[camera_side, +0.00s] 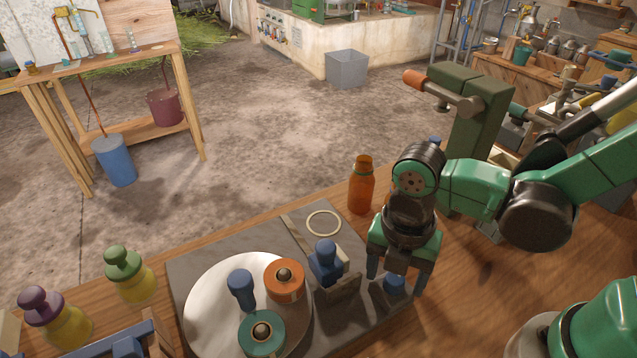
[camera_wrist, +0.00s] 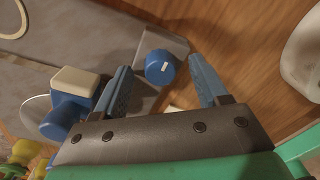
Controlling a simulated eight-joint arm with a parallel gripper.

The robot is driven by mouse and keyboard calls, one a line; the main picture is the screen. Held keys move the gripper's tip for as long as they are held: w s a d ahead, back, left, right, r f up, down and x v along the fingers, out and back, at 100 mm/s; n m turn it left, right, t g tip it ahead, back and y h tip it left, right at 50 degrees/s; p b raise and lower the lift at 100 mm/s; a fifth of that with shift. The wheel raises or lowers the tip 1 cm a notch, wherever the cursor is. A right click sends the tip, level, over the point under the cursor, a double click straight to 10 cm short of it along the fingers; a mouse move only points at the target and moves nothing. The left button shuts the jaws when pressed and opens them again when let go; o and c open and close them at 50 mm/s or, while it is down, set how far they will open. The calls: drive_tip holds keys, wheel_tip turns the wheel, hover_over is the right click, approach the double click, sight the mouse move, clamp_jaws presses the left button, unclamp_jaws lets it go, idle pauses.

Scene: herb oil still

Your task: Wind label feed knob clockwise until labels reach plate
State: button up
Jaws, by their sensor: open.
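A blue knob (camera_wrist: 159,67) with a white mark on its face sits on a grey block in the wrist view. It shows in the side view (camera_side: 394,284) at the right end of the dark base plate. My gripper (camera_side: 398,277) is open above it, one finger on each side. In the wrist view the fingers (camera_wrist: 158,72) stand apart with the knob between their tips, and gaps show on both sides. A small pale piece, perhaps a label, shows partly below the knob; the gripper body hides the rest. I cannot tell which surface is the label plate.
A silver turntable (camera_side: 211,292) carries an orange-topped piece (camera_side: 284,280), a green one (camera_side: 262,333) and a blue handle (camera_side: 241,287). A blue-handled part (camera_side: 326,262) stands just left of my gripper. An amber bottle (camera_side: 361,184) stands behind.

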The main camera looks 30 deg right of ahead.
clamp_jaws()
